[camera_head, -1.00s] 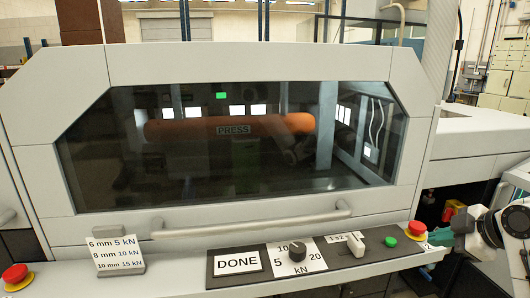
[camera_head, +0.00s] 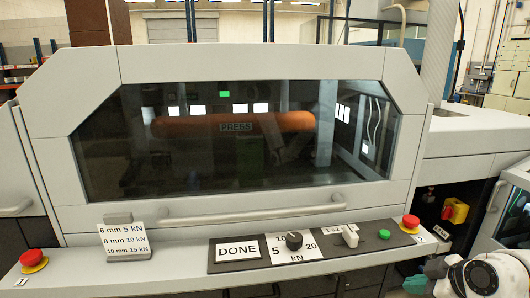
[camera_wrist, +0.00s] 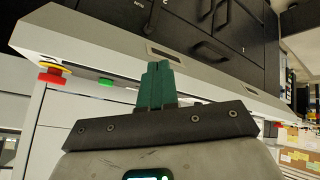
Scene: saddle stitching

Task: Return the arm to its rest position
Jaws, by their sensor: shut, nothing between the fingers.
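My gripper (camera_head: 414,285) shows at the bottom right of the head view, below the right end of the control ledge and apart from it. In the wrist view its green fingers (camera_wrist: 157,84) are together, with nothing between them. My white and grey arm joint is beside it, cut off by the lower frame edge. The rest of the arm is out of view.
The press cabinet (camera_head: 95,125) fills the middle. Its ledge carries a red button (camera_head: 33,258) at left, another red button (camera_head: 410,222), a green button (camera_head: 384,234), a knob (camera_head: 294,241) and a white switch (camera_head: 350,237). A door handle (camera_head: 255,210) juts out.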

